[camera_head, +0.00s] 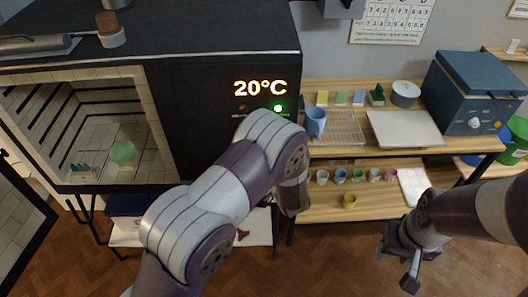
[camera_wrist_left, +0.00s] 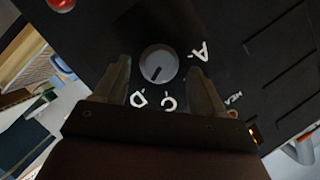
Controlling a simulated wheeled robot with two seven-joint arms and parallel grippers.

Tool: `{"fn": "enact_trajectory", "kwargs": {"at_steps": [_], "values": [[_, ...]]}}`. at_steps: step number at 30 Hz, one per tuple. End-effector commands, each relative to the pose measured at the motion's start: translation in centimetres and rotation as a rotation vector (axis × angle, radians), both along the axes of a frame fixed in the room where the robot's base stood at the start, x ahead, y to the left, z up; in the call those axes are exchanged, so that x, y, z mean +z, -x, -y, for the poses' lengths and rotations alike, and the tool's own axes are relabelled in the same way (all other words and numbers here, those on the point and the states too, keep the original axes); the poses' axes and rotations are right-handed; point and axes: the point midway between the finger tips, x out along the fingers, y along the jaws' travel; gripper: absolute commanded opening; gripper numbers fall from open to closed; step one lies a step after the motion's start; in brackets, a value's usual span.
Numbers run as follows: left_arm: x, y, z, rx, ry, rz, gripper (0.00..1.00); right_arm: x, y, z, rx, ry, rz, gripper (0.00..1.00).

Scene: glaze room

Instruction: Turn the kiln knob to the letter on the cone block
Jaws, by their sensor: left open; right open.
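The kiln (camera_head: 220,75) stands at the left of the head view with its door open. Its round grey knob (camera_wrist_left: 158,62) shows in the left wrist view on the black panel, with white letters A, C and D around it. A dark mark on the knob points down and slightly left, roughly towards D. My left gripper (camera_wrist_left: 165,88) is open, its fingers either side of the knob in that view; contact cannot be told. Small cones on what looks like the cone block (camera_head: 82,169) stand inside the kiln; no letter is readable. My right gripper (camera_head: 398,262) is open and empty.
A green glowing bowl-like piece (camera_head: 123,152) sits in the kiln. The display reads 20°C beside a green light (camera_head: 278,108). Wooden shelves (camera_head: 345,208) with cups and a blue box (camera_head: 470,95) stand to the right. The kiln door (camera_head: 18,215) swings out at left.

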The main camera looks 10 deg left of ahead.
Motion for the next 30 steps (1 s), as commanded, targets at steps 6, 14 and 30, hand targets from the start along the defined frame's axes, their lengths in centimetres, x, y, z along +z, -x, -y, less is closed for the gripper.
{"fn": "enact_trajectory", "kwargs": {"at_steps": [6, 14, 30], "values": [[1.1, 4.3, 3.0, -0.007, 0.001, 0.002, 0.7, -1.9, 0.0, 0.0, 0.0, 0.0, 0.0, 0.43], [2.7, 8.6, 5.6, -0.003, 0.001, 0.001, 0.7, -2.8, 0.0, 0.0, 0.0, 0.0, 0.0, 0.43], [3.0, 9.3, 6.0, -0.001, 0.0, 0.001, 0.7, -2.8, 0.0, 0.0, 0.0, 0.0, 0.0, 0.43]]}}
